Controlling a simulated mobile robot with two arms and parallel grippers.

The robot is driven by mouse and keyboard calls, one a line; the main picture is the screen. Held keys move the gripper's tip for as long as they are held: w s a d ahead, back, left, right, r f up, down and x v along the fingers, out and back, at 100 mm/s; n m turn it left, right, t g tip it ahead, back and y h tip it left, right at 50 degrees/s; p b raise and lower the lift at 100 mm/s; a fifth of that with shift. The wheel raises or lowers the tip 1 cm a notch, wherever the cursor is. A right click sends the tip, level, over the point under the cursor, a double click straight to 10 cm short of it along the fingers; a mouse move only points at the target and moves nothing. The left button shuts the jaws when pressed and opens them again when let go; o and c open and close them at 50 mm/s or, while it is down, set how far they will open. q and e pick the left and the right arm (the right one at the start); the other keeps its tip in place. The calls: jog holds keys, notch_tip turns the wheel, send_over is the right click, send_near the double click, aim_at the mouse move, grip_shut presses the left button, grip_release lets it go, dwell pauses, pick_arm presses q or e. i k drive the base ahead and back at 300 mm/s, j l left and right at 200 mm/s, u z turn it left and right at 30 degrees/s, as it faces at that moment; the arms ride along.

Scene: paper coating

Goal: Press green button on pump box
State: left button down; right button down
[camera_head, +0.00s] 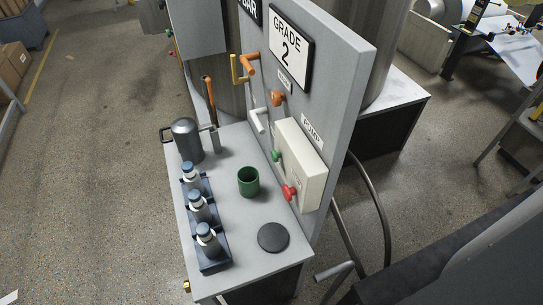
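The pump box (307,172) is a pale cream box fixed to the grey upright panel (343,75), under a label reading PUMP (312,130). The green button (277,156) sticks out from the upper left of the box's front. A larger red button (290,192) sits lower on the same face. Nothing covers either button. I see neither of my grippers in the head view, so their opening and distance to the box are hidden.
The table (225,222) below the panel holds a green cup (249,182), a black disc (273,237), a metal jug (186,141) and a rack (215,262) with dark-capped bottles. Orange handles (250,64) and a white spout (257,119) protrude above.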

aim_at(275, 156)
jog(key=k+j, duration=0.1)
jog(key=j, duration=0.65)
jog(key=k+j, duration=0.1)
jog(key=j, duration=0.65)
jog(key=k+j, duration=0.1)
jog(key=j, duration=0.65)
